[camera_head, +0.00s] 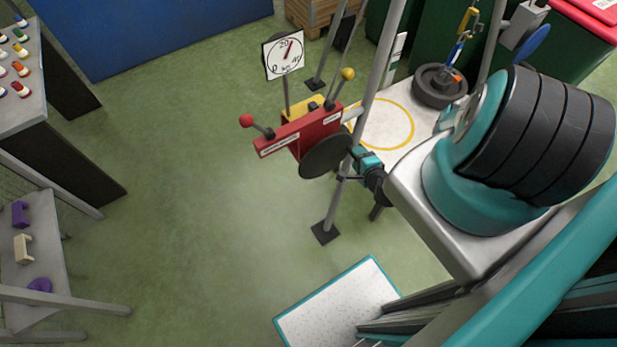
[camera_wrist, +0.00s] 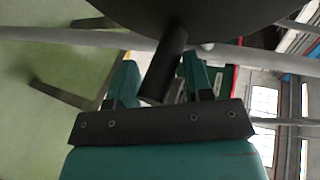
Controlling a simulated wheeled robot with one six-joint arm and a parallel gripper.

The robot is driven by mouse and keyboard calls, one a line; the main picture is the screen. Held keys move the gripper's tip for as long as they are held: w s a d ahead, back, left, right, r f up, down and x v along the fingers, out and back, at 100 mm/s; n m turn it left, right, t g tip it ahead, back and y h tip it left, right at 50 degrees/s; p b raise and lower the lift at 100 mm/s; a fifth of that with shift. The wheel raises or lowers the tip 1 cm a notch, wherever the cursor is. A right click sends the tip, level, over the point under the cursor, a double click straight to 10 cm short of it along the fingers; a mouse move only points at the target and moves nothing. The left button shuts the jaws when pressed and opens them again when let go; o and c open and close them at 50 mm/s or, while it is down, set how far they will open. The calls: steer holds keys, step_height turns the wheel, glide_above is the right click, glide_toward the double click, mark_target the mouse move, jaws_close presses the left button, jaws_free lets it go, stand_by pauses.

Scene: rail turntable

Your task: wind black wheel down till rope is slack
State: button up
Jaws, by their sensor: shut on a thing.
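The black wheel (camera_head: 325,153) is on the near side of a red winch box (camera_head: 308,132). In the wrist view its dark disc (camera_wrist: 190,14) fills the top, with a black handle (camera_wrist: 165,62) sticking out towards me. My gripper (camera_head: 358,156) is at the wheel's right side; in the wrist view its teal fingers (camera_wrist: 160,74) are shut on the handle. A dark round weight (camera_head: 438,86) is at the white table, beside the yellow ring (camera_head: 388,124); I cannot tell whether it touches. A blue sling and yellow hook (camera_head: 468,18) are above it. Rope tension is unclear.
A dial gauge (camera_head: 284,53) stands behind the winch. Levers with a red knob (camera_head: 246,120) and a yellow knob (camera_head: 347,74) flank it. A grey post (camera_head: 366,100) rises close beside my gripper. The green floor to the left is free.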

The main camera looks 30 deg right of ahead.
steer(key=shift+r+n+h+p, duration=0.7)
steer(key=shift+r+n+p, duration=0.45)
steer(key=shift+p, duration=1.3)
steer(key=shift+r, duration=0.2)
steer(key=shift+a+r+p, duration=0.1)
steer(key=shift+r+p, duration=0.05)
steer(key=shift+p, duration=0.3)
steer(key=shift+a+r+n+t+h+p, duration=0.2)
steer(key=shift+r+n+h+p, duration=0.15)
steer(key=shift+r+n+p, duration=0.25)
steer(key=shift+a+r+n+t+h+p, duration=0.2)
steer(key=shift+r+n+h+p, duration=0.15)
steer(key=shift+p, duration=0.4)
steer(key=shift+f, duration=0.1)
steer(key=o, duration=1)
steer(key=shift+w, duration=0.1)
steer(key=shift+o, duration=0.2)
